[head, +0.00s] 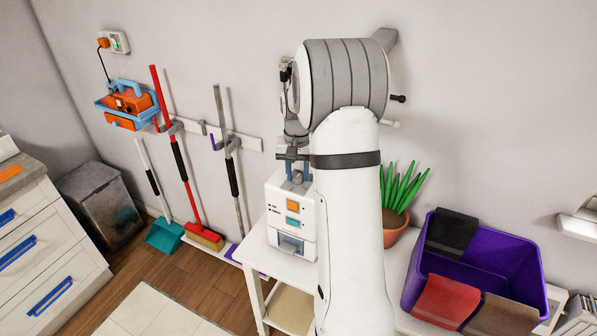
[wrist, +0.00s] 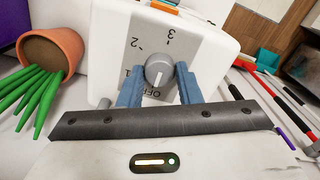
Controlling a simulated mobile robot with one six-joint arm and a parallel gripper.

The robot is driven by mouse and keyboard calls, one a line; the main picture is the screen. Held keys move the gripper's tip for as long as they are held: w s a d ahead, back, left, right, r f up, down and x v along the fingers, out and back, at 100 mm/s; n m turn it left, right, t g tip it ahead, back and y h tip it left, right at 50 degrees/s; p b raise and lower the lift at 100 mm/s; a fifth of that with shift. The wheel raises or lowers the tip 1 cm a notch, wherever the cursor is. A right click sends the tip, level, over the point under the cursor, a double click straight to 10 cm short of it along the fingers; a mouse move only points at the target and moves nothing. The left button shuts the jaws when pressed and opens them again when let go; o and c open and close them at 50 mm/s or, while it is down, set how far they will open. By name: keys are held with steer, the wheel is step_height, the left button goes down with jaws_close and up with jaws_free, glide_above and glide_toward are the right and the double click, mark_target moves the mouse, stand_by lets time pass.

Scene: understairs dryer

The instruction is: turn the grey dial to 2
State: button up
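The grey dial (wrist: 158,71) sits on the grey panel of a white box (head: 291,216), which stands on a small white table. In the wrist view the panel shows OFF, 1, 2 and 3 around the dial. A pale mark on the dial appears to point towards the OFF side. My gripper (wrist: 159,84) has its two blue fingers apart, one on each side of the dial, with narrow gaps seeming to show. In the head view my gripper (head: 297,176) is at the top of the box, and my arm hides part of the box and the dial.
A potted plant (head: 397,205) stands right of my arm. A purple bin (head: 487,268) with folded cloths is at the right. Brooms and mops (head: 178,165) hang on the wall to the left. An orange button and a teal one are on the box's front.

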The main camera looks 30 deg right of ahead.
steer(key=c, duration=0.5)
steer(key=shift+m, duration=0.3)
steer(key=m+b, duration=0.1)
steer(key=m, duration=0.3)
steer(key=shift+b, duration=0.4)
steer(key=m+b, duration=0.1)
steer(key=m, duration=0.5)
steer(key=shift+m, duration=0.4)
steer(key=m+b, duration=0.1)
steer(key=m, duration=0.5)
steer(key=m+b, duration=0.1)
steer(key=m, duration=0.5)
steer(key=shift+m, duration=0.3)
steer(key=o, duration=1)
